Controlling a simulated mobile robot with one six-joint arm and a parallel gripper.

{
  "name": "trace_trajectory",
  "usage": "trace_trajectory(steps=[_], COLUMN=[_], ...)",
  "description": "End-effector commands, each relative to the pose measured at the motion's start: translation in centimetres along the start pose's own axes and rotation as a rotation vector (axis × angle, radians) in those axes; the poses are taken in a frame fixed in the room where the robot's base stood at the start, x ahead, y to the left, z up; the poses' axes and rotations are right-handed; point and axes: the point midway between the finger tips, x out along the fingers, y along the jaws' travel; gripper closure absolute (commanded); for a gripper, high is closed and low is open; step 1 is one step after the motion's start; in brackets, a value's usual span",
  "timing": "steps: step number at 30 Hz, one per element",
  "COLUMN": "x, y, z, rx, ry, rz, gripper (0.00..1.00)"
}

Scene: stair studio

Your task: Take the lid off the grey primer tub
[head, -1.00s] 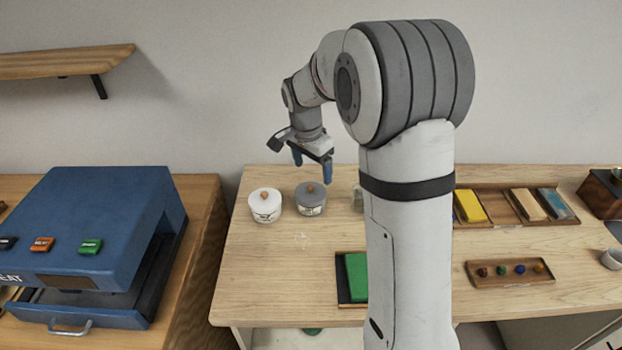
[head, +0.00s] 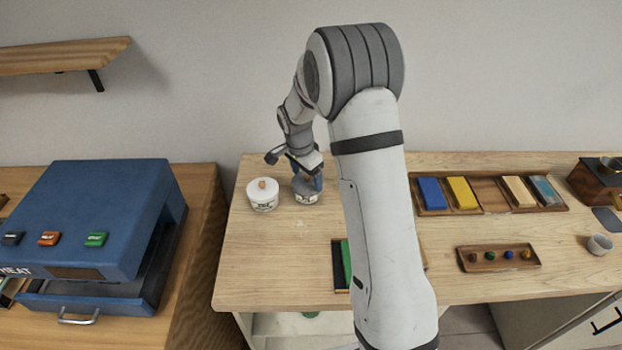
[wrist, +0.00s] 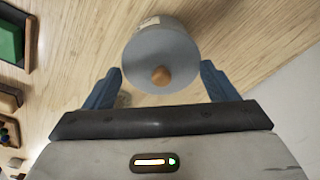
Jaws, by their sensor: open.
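The grey primer tub (head: 306,196) stands on the wooden table, with its grey lid on. The lid (wrist: 150,52) shows in the wrist view with a round orange-brown knob (wrist: 161,75) at its middle. My gripper (head: 308,184) is over the tub in the head view, pointing down and hiding most of the lid. In the wrist view my gripper (wrist: 158,82) is open, its two blue fingers apart on either side of the knob. I cannot tell whether either finger touches the lid. Nothing is held.
A white tub (head: 262,197) with a similar knob stands close on the left. A tray of coloured blocks (head: 488,197) and a small tray of knobs (head: 499,266) lie to the right. A blue heat press (head: 95,230) stands at the left.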

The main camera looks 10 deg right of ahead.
Motion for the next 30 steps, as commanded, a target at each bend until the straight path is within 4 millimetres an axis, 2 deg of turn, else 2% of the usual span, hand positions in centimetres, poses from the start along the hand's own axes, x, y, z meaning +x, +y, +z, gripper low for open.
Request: trace_trajectory(steps=[4,30], x=[0.01,0.21], y=[0.00,0.04], z=[0.02,0.18], rx=[-0.001,-0.002], ry=[0.000,-0.002], rz=[0.000,0.003], gripper=[0.21,0.93])
